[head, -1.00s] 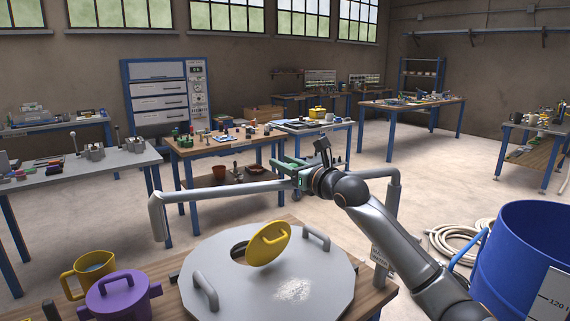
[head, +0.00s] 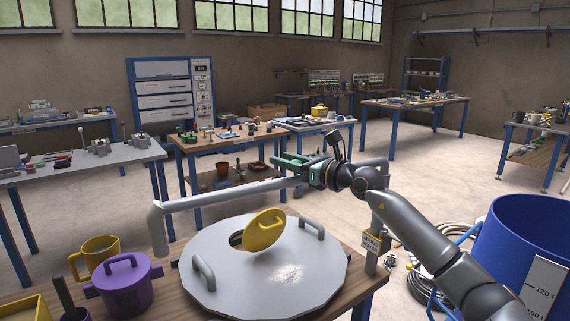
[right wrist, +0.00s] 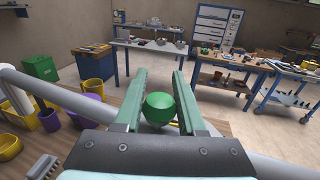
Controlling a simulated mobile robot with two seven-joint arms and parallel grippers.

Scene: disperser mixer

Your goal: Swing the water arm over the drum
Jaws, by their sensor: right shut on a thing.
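The water arm (head: 225,196) is a grey pipe on an upright post (head: 372,225) at the bench's right edge. It runs left above the bench, and its outlet (head: 157,232) turns down left of a round grey lid. My right gripper (head: 290,165) is at the pipe; in the right wrist view its fingers are shut on a green ball knob (right wrist: 160,108), with the pipe (right wrist: 70,98) passing beneath. A large blue drum (head: 500,262) with a litre scale stands at the right, its inside mostly hidden. The outlet is far from it. My left gripper is not in view.
The grey lid (head: 225,285) with handles and a tilted yellow hatch cover (head: 264,229) lies on the wooden bench. A yellow jug (head: 96,255) and purple pot (head: 125,288) stand to its left. A coiled hose (head: 420,285) lies on the floor beside the drum.

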